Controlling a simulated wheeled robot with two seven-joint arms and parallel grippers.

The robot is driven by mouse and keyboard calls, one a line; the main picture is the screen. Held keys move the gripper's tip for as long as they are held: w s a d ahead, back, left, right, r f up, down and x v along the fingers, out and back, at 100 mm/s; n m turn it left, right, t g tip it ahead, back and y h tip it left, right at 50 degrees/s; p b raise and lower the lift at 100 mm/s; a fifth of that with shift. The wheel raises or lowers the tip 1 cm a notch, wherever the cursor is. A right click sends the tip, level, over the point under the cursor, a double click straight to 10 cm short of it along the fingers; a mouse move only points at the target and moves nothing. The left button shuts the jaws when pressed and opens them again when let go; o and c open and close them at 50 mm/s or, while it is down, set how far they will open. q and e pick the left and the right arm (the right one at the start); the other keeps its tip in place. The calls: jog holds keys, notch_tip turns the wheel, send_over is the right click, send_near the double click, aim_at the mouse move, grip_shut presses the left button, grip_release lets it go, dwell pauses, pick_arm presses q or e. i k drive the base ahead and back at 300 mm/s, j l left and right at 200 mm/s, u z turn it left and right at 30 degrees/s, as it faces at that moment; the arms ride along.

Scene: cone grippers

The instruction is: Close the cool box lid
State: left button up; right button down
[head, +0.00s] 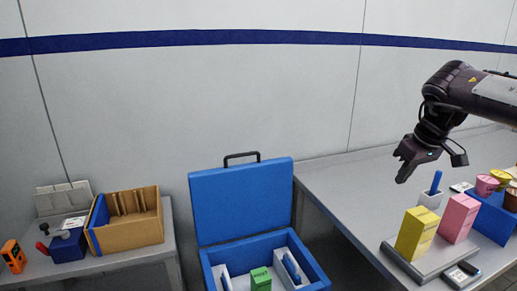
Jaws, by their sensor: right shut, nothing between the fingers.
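The blue cool box (321,272) stands low in the middle, between two tables. Its blue lid (243,200) is up and leans slightly back, with a dark handle (242,156) on its top edge. Inside the box are a green carton (261,279) and white containers with blue parts. The lower front of the box is cut off by the picture's edge. My right gripper (402,178) is shut and empty, above the right table, well to the right of the lid and apart from it. My left gripper is not in view.
The right table (345,185) holds a yellow carton (414,234), a pink carton (459,218), a white cup with a blue item and a blue crate (490,222). The left table holds a cardboard box (133,233) and an orange device (13,256).

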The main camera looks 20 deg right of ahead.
aim_at(228, 202)
jog(key=i+j, duration=0.5)
jog(key=i, duration=0.15)
jog(key=i+j, duration=0.5)
jog(key=i, duration=0.1)
